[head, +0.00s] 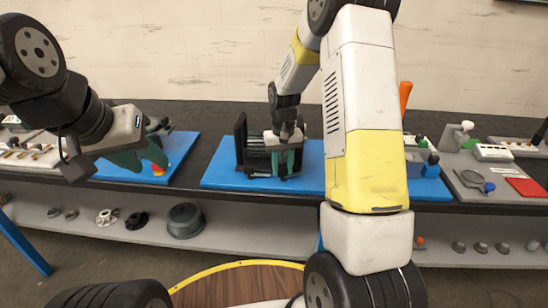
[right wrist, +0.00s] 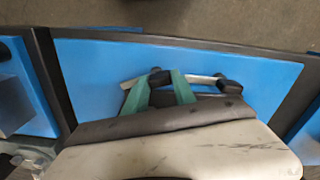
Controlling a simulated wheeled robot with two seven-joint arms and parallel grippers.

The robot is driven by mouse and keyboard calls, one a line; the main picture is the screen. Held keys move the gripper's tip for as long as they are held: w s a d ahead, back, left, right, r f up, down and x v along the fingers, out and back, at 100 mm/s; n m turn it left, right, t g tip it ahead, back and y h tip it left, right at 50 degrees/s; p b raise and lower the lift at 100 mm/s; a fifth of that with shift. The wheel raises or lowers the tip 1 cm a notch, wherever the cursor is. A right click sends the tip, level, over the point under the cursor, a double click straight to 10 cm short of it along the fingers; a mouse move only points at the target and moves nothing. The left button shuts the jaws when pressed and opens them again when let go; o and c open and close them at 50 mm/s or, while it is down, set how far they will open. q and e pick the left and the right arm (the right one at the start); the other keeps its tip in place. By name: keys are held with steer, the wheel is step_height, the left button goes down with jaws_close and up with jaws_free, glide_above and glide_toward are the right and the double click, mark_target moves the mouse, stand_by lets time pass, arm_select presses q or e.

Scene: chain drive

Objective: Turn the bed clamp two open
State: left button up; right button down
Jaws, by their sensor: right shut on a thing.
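A dark fixture with upright black plates (head: 241,143) stands on the middle blue mat in the head view. My right gripper (head: 287,165) reaches down onto the front of it, green fingers pointing down. In the right wrist view my right gripper (right wrist: 163,80) is closed around a dark knob or pivot (right wrist: 160,76) on a light grey bar (right wrist: 200,80). I take this for the bed clamp, but cannot tell which numbered clamp it is. A second dark knob (right wrist: 230,86) sits at the bar's right end. My left gripper (head: 142,160) hangs over the left blue mat; its finger gap is unclear.
An orange-red part (head: 159,170) lies just below my left fingers. The middle blue mat (head: 222,168) has bare room left of the fixture. A lower shelf (head: 235,228) carries a grey pot (head: 185,221) and several small parts. A grey tray (head: 475,200) stands at right.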

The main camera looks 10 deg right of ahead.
mark_target(282, 169)
steer(key=shift+w+m, duration=0.15)
steer(key=shift+m, duration=1.55)
steer(key=c, duration=1)
jaws_free()
steer(key=shift+c, duration=0.2)
steer(key=shift+r, duration=3.9)
steer(key=shift+r, duration=0.1)
